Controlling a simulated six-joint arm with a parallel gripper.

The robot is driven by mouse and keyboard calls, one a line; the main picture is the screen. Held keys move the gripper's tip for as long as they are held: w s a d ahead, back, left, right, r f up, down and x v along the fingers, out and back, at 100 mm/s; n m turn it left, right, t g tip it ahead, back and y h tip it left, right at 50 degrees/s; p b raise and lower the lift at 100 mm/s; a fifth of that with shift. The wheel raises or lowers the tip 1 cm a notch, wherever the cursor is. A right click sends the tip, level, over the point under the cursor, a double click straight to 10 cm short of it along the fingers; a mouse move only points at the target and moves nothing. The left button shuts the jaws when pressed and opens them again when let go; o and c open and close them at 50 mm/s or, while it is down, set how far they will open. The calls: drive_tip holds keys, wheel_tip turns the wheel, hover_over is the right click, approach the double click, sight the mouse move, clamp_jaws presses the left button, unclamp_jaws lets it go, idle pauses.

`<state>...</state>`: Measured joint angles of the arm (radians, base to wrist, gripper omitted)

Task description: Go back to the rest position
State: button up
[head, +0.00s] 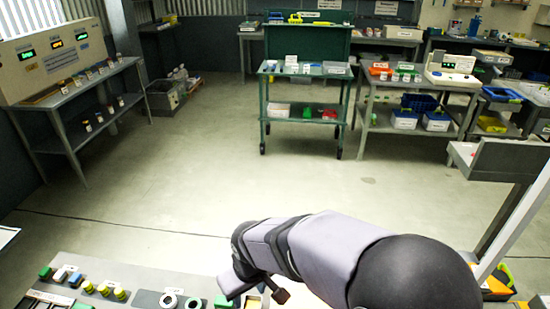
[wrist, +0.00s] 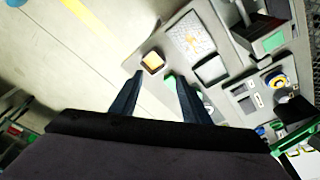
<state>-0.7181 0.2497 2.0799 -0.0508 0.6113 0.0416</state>
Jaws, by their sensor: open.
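My gripper (wrist: 161,98) shows in the wrist view with its two dark fingers apart and nothing between them. Beyond the fingertips are the bench top and the floor, seen at a tilt. In the head view my arm reaches over the near bench (head: 140,276) from the lower right, and the fingers are hidden behind or below it. A small square container with an orange-tan inside (wrist: 152,62) sits on the bench corner near the fingertips, apart from them. A green piece (wrist: 171,82) is partly hidden by the right finger.
On the near bench are yellow-topped pieces (head: 104,290), white rings (head: 168,300) and small blocks (head: 60,274). A grey box (wrist: 211,69) lies farther right in the wrist view. Open floor (head: 220,180) lies beyond the bench. A green cart (head: 304,124) and a control-panel table (head: 75,92) stand far off.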

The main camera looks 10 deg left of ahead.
drive_tip(key=s+d+m+g, duration=0.1)
drive_tip(key=s+d+m, duration=0.3)
drive_tip(key=d, duration=0.9)
drive_tip(key=s+d+m+g+h+p, duration=0.1)
drive_tip(key=s+d+m, duration=0.3)
drive_tip(key=d, duration=0.9)
drive_tip(key=shift+s+r, duration=0.45)
